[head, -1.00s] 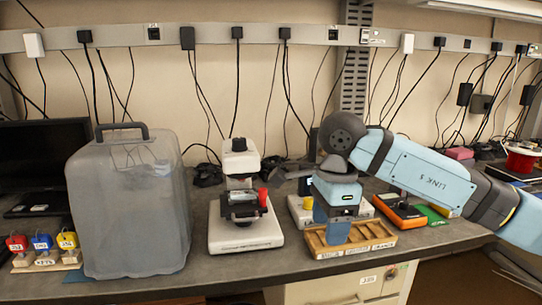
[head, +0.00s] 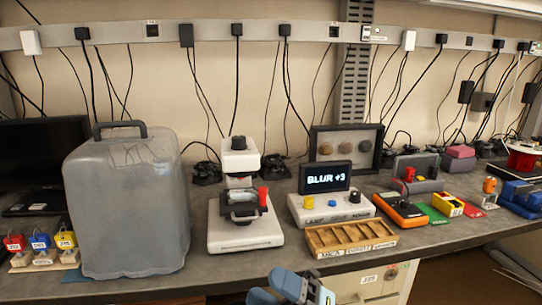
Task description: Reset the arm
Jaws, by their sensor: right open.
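My right gripper (head: 298,287) shows at the bottom edge of the head view, in front of the bench and below the wooden tray (head: 350,238). Only its light blue and black parts show, and the lower part is cut off by the frame. It is open and touches nothing that I can see. My left gripper is not in view.
A white microscope-like stand (head: 245,233) with a red knob is at the middle. Right of it are a control box (head: 322,215) with a screen reading "BLUR +3" and an orange device (head: 400,211). A translucent cover (head: 128,210) and coloured padlocks (head: 40,243) are at the left.

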